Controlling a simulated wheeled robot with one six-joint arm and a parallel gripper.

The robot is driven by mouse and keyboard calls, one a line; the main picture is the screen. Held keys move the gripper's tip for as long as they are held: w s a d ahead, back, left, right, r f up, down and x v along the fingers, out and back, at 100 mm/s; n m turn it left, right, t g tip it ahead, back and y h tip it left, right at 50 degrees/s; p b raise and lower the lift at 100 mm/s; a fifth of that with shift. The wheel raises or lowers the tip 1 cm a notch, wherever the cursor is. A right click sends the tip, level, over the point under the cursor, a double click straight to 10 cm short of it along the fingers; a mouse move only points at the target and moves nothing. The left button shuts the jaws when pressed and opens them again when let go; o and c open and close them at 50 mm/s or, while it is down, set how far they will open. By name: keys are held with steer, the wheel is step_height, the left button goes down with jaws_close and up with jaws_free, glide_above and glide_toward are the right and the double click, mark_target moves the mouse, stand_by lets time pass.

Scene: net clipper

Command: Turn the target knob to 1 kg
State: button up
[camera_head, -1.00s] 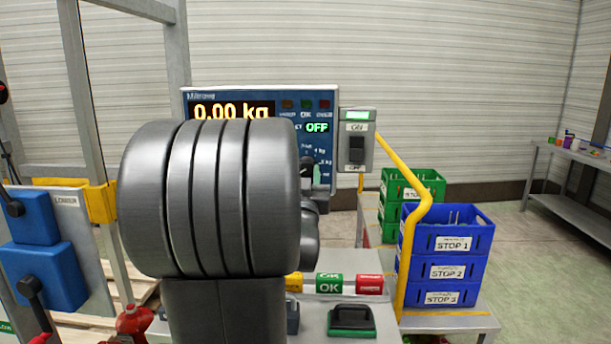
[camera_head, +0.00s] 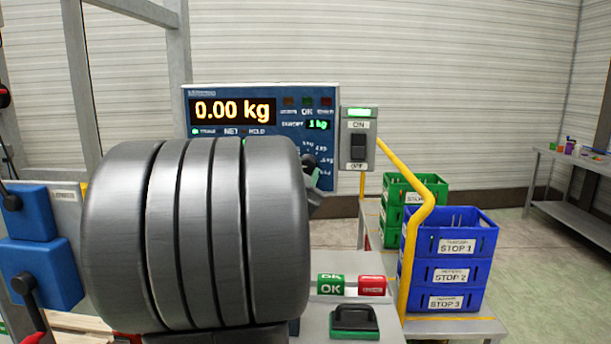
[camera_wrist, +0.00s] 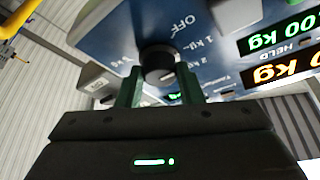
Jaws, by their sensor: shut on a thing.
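The target knob (camera_wrist: 158,62) is a dark round knob on the blue scale panel (camera_wrist: 112,32), with OFF, 1 kg and 2 kg printed around it. In the wrist view my gripper (camera_wrist: 161,72) has its two green fingers on either side of the knob and is shut on it. The knob's pointer mark is not clear. In the head view the knob (camera_head: 308,164) shows only in part, because my grey arm covers the panel's lower left. The small green target readout (camera_head: 318,125) shows 1 kg. The large orange weight readout (camera_head: 233,110) shows 0.00 kg.
A grey ON/OFF switch box (camera_head: 358,140) stands right of the panel, beside a yellow rail (camera_head: 420,220). Blue crates (camera_head: 447,262) and green crates (camera_head: 402,195) are stacked further right. A green-and-black stamp (camera_head: 354,322) lies on the bench below.

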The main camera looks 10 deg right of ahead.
steer(key=shift+r+m+g, duration=0.1)
steer(key=shift+m+g, duration=0.2)
steer(key=shift+m, duration=0.8)
steer(key=shift+h, duration=0.4)
steer(key=o, duration=1)
steer(key=shift+c, duration=0.2)
steer(key=v, duration=1.4)
steer(key=shift+b, duration=0.4)
steer(key=shift+w+r, duration=0.1)
steer(key=shift+w, duration=0.05)
